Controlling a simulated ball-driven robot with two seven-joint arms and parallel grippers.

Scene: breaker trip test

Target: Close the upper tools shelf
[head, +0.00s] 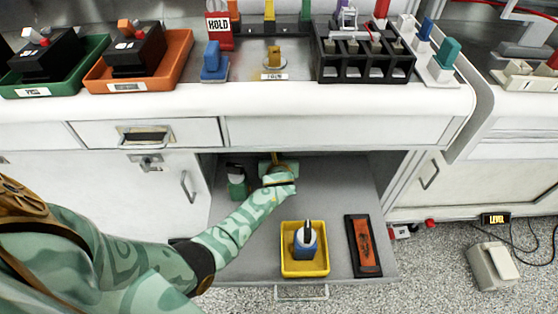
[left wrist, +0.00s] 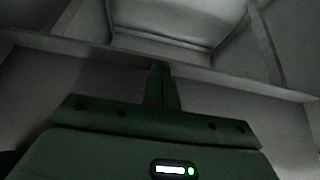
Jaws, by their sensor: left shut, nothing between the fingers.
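A grey shelf (head: 345,195), which looks like the upper tools shelf, is pulled out of the open cabinet bay under the counter. Its front handle (head: 302,293) is at the near edge. A yellow tray (head: 304,269) with a blue, dark-topped item (head: 305,242) in it, a dark orange-and-black case (head: 363,246) and a dark green bottle (head: 237,184) are on the shelf. My left gripper (head: 272,163) reaches over the shelf towards the back of the bay, away from the handle. It is shut and empty; its fingers show in the left wrist view (left wrist: 161,86). My right gripper is not in view.
Above is the white counter (head: 270,100) with green and orange trays (head: 145,87), a black rack (head: 365,68) and coloured blocks. A closed drawer (head: 147,134) is left of the bay. At right, a light box (head: 492,266) and cables lie on the speckled floor.

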